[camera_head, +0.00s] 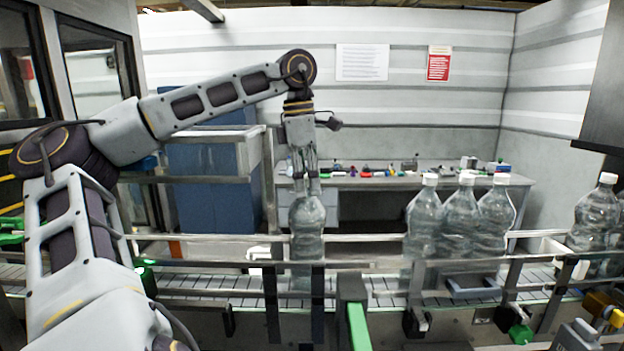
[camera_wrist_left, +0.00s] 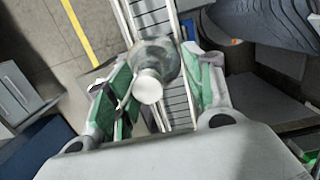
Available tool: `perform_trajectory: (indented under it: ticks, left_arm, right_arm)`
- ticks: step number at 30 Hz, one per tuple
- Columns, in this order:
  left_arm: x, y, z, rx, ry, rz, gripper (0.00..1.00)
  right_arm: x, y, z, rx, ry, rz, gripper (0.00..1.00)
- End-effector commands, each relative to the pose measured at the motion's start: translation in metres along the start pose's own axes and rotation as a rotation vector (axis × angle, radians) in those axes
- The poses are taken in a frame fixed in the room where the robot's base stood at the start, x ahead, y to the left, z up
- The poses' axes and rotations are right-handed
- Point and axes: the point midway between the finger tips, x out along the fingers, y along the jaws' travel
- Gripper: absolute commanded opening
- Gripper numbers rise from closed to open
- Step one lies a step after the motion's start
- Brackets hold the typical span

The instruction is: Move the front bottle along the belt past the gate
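A clear bottle (camera_head: 307,222) stands upright on the conveyor belt (camera_head: 385,284), left of a group of three clear bottles (camera_head: 459,222) with white caps. My left gripper (camera_head: 305,185) points down over this bottle and hides its cap in the head view. In the left wrist view the bottle's white cap (camera_wrist_left: 148,90) shows between the green-padded fingers (camera_wrist_left: 163,85). I cannot tell for certain which part is the gate; a dark post with a green face (camera_head: 358,322) stands at the belt's near side. My right gripper is not in view.
Metal guide rails (camera_head: 380,238) run along the belt. More bottles (camera_head: 597,215) stand at the far right. A workbench (camera_head: 370,181) with small coloured items and a blue cabinet (camera_head: 205,185) stand behind. The belt between the held-over bottle and the group is clear.

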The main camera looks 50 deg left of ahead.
Motion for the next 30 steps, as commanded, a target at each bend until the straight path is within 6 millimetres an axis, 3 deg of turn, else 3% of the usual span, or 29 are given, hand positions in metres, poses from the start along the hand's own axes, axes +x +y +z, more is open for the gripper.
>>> perform_trajectory:
  ticks: [1, 8, 30]
  left_arm:
    - [0.007, 0.001, 0.000, 0.002, -0.008, -0.017, 0.52]
    - [-0.005, -0.001, 0.002, 0.001, -0.007, -0.014, 0.52]
    - [-0.081, -0.016, 0.010, 0.001, 0.007, 0.010, 0.52]
  right_arm:
    - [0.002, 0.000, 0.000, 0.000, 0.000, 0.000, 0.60]
    - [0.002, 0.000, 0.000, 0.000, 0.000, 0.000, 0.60]
    - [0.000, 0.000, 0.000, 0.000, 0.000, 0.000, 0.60]
